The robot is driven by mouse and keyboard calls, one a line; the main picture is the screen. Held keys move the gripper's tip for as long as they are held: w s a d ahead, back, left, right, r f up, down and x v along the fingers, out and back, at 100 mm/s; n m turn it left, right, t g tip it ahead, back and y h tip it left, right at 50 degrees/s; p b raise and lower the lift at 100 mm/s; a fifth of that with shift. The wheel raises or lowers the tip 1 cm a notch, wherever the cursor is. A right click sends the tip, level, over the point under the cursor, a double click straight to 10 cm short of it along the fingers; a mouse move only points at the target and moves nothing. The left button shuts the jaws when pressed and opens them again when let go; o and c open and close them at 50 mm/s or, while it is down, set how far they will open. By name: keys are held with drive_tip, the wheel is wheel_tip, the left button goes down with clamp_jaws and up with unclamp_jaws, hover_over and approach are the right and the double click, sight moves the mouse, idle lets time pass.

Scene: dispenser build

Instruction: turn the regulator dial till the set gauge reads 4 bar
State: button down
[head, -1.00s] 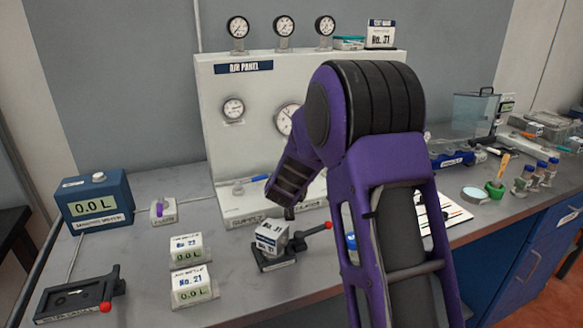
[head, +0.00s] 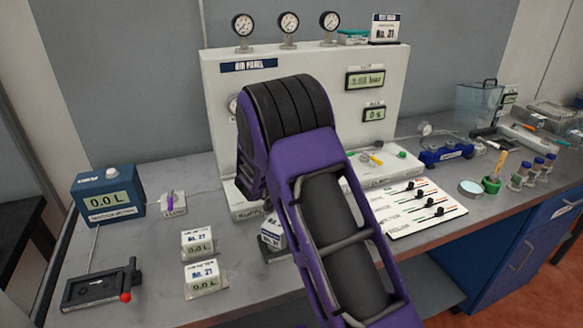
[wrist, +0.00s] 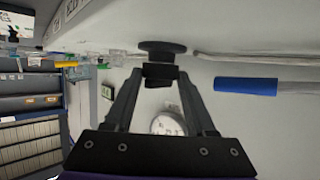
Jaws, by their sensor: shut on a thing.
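A dark round knob (wrist: 162,47), which looks like the regulator dial, is at the top middle of the wrist view. My gripper (wrist: 160,72) is shut on its stem. In the head view my own arm hides the gripper and the dial. A round white gauge (wrist: 168,124) shows between my fingers in the wrist view, partly covered, its reading too small to tell. The air panel (head: 300,62) stands at the back of the bench. A gauge on its left (head: 233,106) is mostly behind my arm. I cannot tell which gauge is the set gauge.
A blue-handled valve (wrist: 246,86) lies right of the dial in the wrist view. Two digital displays (head: 366,80) (head: 374,114) are on the panel's right; the upper shows bar. Small labelled meters (head: 201,278) and a blue box (head: 108,197) stand at left.

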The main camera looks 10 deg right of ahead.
drive_tip(key=shift+f, duration=0.1)
drive_tip(key=shift+c, duration=1.1)
unclamp_jaws()
drive_tip(key=b, duration=0.1)
drive_tip(key=n+y+b, duration=0.1)
drive_tip(key=shift+s+d+f+t+y+b, duration=0.1)
drive_tip(key=shift+d+f+t+y+b, duration=0.1)
drive_tip(key=shift+t+y+b, duration=0.15)
drive_tip(key=n+y+b, duration=0.1)
drive_tip(key=b, duration=0.1)
drive_tip(key=n+t+y+b, duration=0.1)
drive_tip(key=b, duration=0.1)
drive_tip(key=shift+d+n, duration=0.35)
drive_tip(key=shift+n, duration=0.05)
drive_tip(key=shift+s+d+r+n+t+y+b, duration=0.1)
drive_tip(key=shift+d+n+t+y+b, duration=0.1)
drive_tip(key=shift+n+y+b, duration=0.7)
drive_tip(key=shift+d+r+n+t+y+b, duration=0.15)
drive_tip(key=shift+n+y+b, duration=0.45)
drive_tip(key=shift+y+b, duration=0.45)
drive_tip(key=shift+a, duration=0.15)
drive_tip(key=shift+d+n+y+p, duration=0.25)
drive_tip(key=shift+n+y+p, duration=0.25)
drive_tip(key=shift+n+y, duration=0.75)
